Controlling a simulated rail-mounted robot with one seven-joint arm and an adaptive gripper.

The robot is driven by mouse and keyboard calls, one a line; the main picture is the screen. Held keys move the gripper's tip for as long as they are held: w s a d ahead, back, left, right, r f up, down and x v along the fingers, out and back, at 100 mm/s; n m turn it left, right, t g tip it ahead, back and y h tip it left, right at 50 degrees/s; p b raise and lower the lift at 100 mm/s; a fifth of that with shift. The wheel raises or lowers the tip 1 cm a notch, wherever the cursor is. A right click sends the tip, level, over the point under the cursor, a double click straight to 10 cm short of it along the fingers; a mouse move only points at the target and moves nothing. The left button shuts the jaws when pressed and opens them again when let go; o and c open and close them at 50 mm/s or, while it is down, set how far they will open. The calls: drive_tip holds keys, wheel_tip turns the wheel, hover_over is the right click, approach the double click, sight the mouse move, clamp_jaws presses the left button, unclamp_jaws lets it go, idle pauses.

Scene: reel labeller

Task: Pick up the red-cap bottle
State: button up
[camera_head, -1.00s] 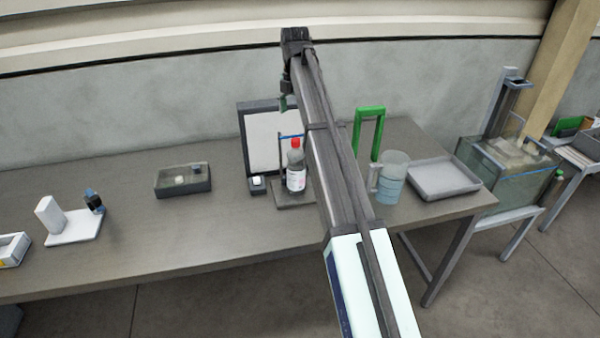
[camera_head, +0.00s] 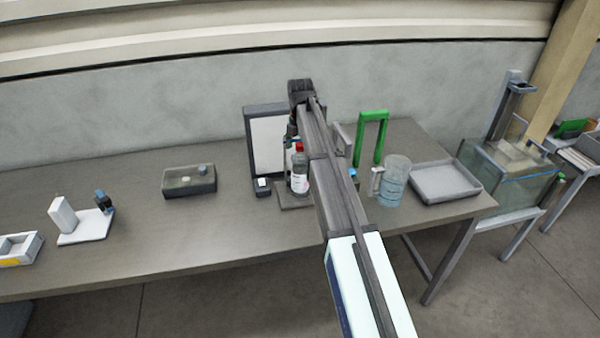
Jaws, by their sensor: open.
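The red-cap bottle (camera_head: 299,183) is upright on the workbench. It has a clear body, a white label and a red cap, and stands on a dark base plate (camera_head: 284,205), just left of my arm. My arm reaches up the picture from the lower right, and its bend is above and behind the bottle. My gripper (camera_head: 291,136) hangs below that bend, close to the bottle's cap in the picture. It is small and partly hidden, so its fingertips are unclear. It holds nothing that I can see, and the bottle's right edge is close to my arm.
A dark-framed panel (camera_head: 265,145) stands behind the bottle. A green frame (camera_head: 385,138), a clear jug (camera_head: 394,182) and a grey tray (camera_head: 445,196) are to the right. A shallow dark box (camera_head: 190,190) and a white stand (camera_head: 83,228) are left, with clear bench between.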

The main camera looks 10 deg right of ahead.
sight(300, 158)
drive_tip(key=shift+f+p, duration=0.5)
drive_tip(key=shift+f, duration=1.1)
clamp_jaws()
drive_tip(key=shift+r, duration=0.1)
